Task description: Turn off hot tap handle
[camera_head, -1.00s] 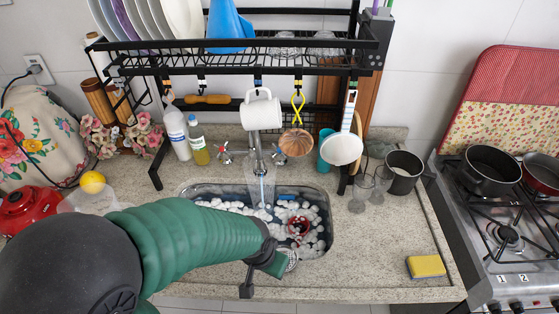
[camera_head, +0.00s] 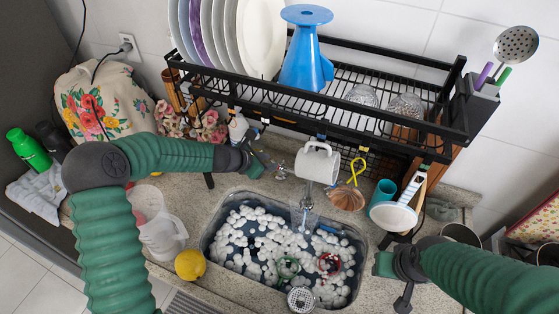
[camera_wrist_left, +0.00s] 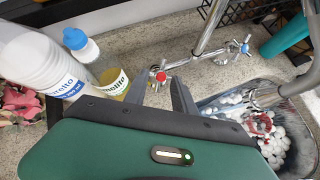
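The hot tap handle (camera_wrist_left: 160,77), marked by a red dot, shows in the left wrist view just beyond my left fingertips. In the head view the handle (camera_head: 281,171) is small, just right of my left gripper (camera_head: 257,165). My left gripper, also in the left wrist view (camera_wrist_left: 160,92), has its two fingers apart with nothing between them; I cannot tell whether they touch the handle. The blue-marked tap handle (camera_wrist_left: 245,47) is farther right. My right gripper (camera_head: 392,282) is over the counter right of the sink; its finger opening is unclear.
The sink (camera_head: 215,222) holds many white balls, below the faucet. A black dish rack (camera_head: 370,100) stands above, with a white mug (camera_head: 317,162) hanging near the tap. A white bottle (camera_wrist_left: 35,55) and a yellow-liquid bottle (camera_wrist_left: 113,80) stand beside my left fingers.

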